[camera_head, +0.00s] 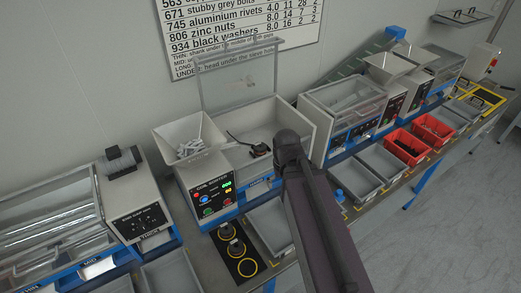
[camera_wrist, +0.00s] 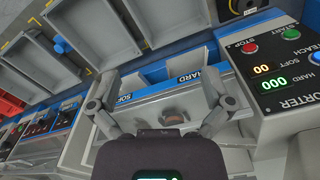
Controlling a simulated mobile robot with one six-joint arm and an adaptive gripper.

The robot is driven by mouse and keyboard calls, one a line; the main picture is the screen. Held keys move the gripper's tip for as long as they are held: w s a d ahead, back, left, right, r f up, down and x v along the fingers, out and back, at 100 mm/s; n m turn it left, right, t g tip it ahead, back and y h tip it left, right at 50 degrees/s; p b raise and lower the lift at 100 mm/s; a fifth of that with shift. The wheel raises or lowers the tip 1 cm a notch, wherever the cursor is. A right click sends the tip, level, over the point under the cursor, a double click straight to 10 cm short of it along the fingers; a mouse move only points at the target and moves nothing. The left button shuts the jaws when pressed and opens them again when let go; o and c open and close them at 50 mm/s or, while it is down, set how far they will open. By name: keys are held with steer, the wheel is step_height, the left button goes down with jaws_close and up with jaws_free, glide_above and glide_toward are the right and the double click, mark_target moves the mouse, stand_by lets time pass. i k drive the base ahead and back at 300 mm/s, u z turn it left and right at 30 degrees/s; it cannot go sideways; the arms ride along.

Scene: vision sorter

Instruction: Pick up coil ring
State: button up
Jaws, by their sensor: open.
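A small brownish round thing (camera_wrist: 174,116) shows between my fingers in the wrist view, inside the sorter machine. It is blurred, and I cannot tell whether it is the coil ring. My gripper (camera_wrist: 161,82) is open, with its two grey fingers spread wide and nothing held between them. It is over the sorter, facing the outlets marked SOFT and HARD. In the head view a small dark shape (camera_head: 260,150) shows in the sorter's open chamber, beside my arm; I cannot tell what it is. My arm hides part of the chamber there.
The sorter's control panel (camera_head: 217,193) and a hopper with grey parts (camera_head: 190,147) stand left of my arm. Its clear lid (camera_head: 238,80) is raised behind. A black mat with yellow circles (camera_head: 248,268) lies in front. Grey bins and red bins (camera_head: 405,147) line the bench to the right.

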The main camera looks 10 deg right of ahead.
mark_target(259, 148)
steer(key=k, duration=1.35)
steer(key=z, duration=0.5)
steer(key=i, duration=1.6)
steer(key=u, duration=0.5)
